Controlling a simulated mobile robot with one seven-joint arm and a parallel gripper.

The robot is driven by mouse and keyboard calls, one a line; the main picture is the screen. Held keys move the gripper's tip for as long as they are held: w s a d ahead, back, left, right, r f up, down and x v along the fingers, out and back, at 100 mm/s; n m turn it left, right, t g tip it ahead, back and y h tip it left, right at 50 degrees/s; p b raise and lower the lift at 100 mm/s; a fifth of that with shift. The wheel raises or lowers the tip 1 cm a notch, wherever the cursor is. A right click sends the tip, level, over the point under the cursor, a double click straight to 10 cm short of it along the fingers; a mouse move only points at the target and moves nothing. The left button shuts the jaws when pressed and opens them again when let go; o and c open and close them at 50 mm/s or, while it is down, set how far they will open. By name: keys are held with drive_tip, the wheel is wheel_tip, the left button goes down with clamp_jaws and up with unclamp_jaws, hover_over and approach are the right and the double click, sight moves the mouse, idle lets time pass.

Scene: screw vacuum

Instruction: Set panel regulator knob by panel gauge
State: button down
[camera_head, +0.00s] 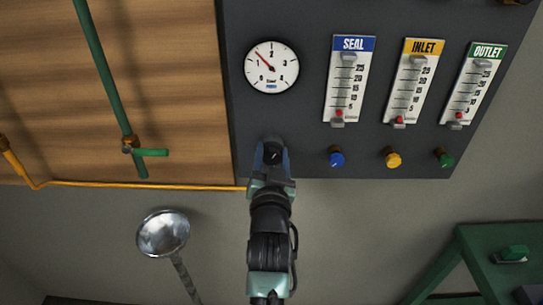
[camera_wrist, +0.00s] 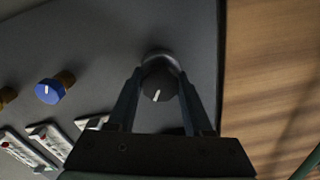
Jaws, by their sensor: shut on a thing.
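The panel gauge (camera_head: 271,67) is a round white dial, and its red needle points up and left, between the 1 and 2 marks. The black regulator knob (camera_head: 272,152) is below the gauge on the dark panel. It also shows in the wrist view (camera_wrist: 159,86) with a white pointer line, nearly upright there and leaning slightly right at the top. My gripper (camera_head: 271,165) is shut on the knob, one finger on each side. The wrist view shows both fingers (camera_wrist: 160,95) at the knob's sides.
Right of the gauge are the SEAL (camera_head: 340,95), INLET (camera_head: 403,100) and OUTLET (camera_head: 466,100) flow meters. Blue (camera_head: 337,159), yellow (camera_head: 393,160) and green (camera_head: 445,159) knobs sit below them. A green pipe (camera_head: 103,75), orange pipe (camera_head: 140,184) and metal dish (camera_head: 163,233) are to the left.

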drive_tip(key=shift+m, duration=0.5)
drive_tip(key=shift+c, duration=1.5)
unclamp_jaws()
drive_tip(key=shift+s, duration=0.1)
drive_tip(key=s+b, duration=0.2)
drive_tip(key=s, duration=1)
drive_tip(key=shift+s, duration=0.4)
